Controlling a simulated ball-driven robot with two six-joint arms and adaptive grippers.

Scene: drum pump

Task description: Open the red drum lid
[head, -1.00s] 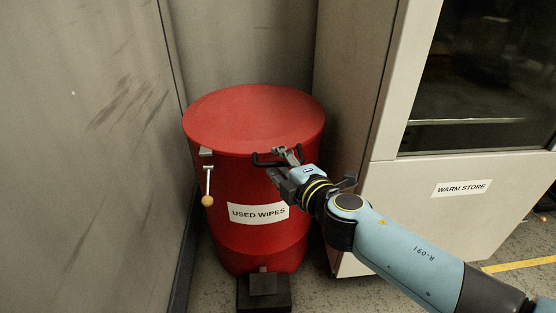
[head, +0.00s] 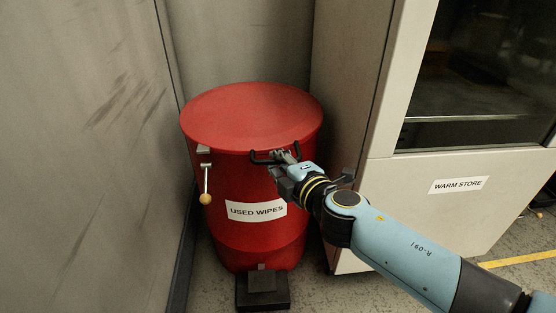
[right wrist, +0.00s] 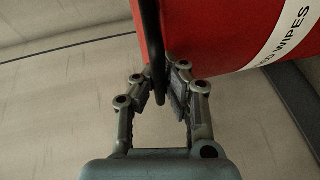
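The red drum (head: 258,190) stands upright with its round red lid (head: 250,115) lying flat on top, closed. A dark bar handle (head: 262,159) sticks out at the front of the lid rim. My right gripper (head: 284,157) is at this handle, at the right front of the drum. In the right wrist view a dark bar (right wrist: 150,45) runs between the two fingers (right wrist: 157,85), which stand apart with some gap showing. I cannot tell whether either finger touches it. The drum's red side (right wrist: 215,35) shows beyond the fingers. My left gripper is out of view.
A lever with a yellow ball (head: 205,198) hangs at the drum's left front. A black pedal block (head: 263,289) sits at its foot. A grey wall (head: 80,150) is close on the left. The warm store cabinet (head: 400,205) stands close on the right.

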